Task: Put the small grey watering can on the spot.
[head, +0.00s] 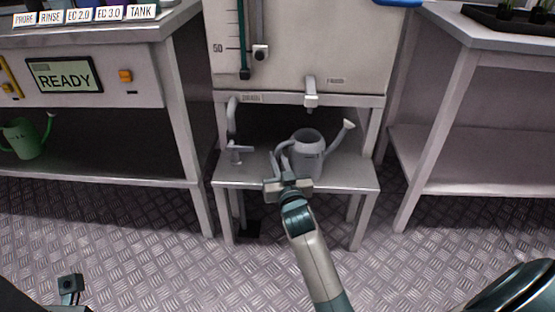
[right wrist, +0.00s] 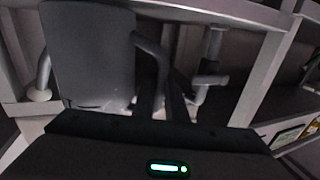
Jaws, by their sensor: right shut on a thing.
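The small grey watering can (head: 308,158) is upright at the low metal stand under the tap, its spout pointing right and its handle to the left. I cannot tell whether its base touches the stand top. My right gripper (head: 284,166) is shut on its handle. In the right wrist view the can's body (right wrist: 88,55) fills the upper left, with the handle (right wrist: 150,55) running between my fingers (right wrist: 172,105). My left gripper (head: 70,287) shows only partly at the bottom left; its fingers are not clear. I cannot make out a marked spot.
The low stand (head: 350,176) sits under a white tank (head: 310,45) with a tap (head: 311,92). A grey pipe (head: 233,130) is left of the can. A green watering can (head: 24,138) is on the left bench's lower shelf. The right bench's lower shelf (head: 470,165) is bare.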

